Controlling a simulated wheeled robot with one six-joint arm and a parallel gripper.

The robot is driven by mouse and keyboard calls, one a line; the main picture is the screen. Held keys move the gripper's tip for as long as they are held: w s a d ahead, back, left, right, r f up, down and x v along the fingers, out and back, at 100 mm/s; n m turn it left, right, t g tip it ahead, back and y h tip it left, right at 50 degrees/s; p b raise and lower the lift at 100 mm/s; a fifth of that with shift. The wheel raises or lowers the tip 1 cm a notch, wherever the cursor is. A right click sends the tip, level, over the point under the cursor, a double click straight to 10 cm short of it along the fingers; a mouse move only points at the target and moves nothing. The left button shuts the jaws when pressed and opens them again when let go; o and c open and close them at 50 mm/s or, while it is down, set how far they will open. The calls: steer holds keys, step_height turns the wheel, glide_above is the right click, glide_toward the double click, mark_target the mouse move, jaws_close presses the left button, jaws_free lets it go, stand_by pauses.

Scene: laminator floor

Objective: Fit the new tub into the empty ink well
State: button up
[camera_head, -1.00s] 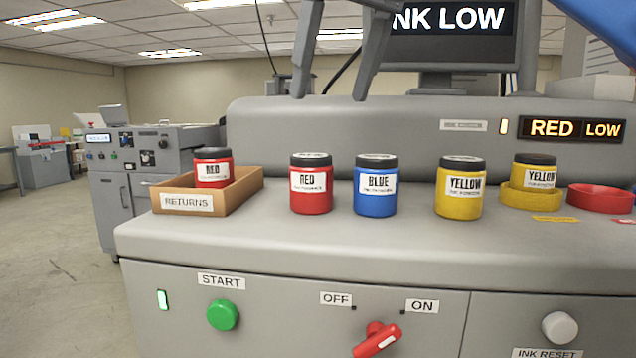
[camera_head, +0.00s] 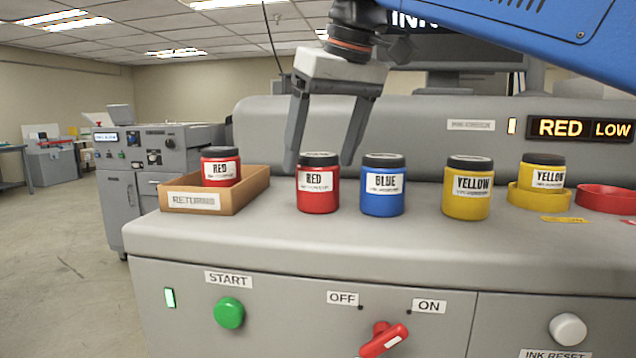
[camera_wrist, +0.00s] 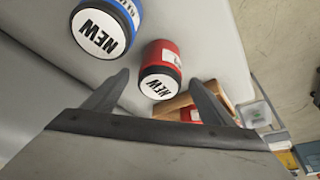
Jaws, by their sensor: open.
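A red tub (camera_head: 318,184) with a black lid stands on the machine's top between the returns box and a blue tub. In the wrist view its lid (camera_wrist: 158,86) reads NEW, and it lies ahead between the fingertips. My gripper (camera_head: 320,166) is open and points down, its fingers above and behind the red tub, not visibly touching it. The empty red ink well (camera_head: 606,199) is a low ring at the right edge. A yellow tub (camera_head: 541,174) sits in the yellow ink well (camera_head: 538,198) beside it.
The blue tub (camera_head: 382,187) stands close to the right of the red tub; a yellow tub (camera_head: 467,190) is farther right. The RETURNS box (camera_head: 262,184) at left holds another red tub (camera_head: 220,168). The display (camera_head: 580,128) reads RED LOW. Front controls include a red switch (camera_head: 384,338).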

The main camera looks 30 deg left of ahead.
steer(key=shift+x, duration=1.7)
steer(key=c, duration=1.5)
steer(key=shift+d+r, duration=0.1)
steer(key=shift+r, duration=4.9)
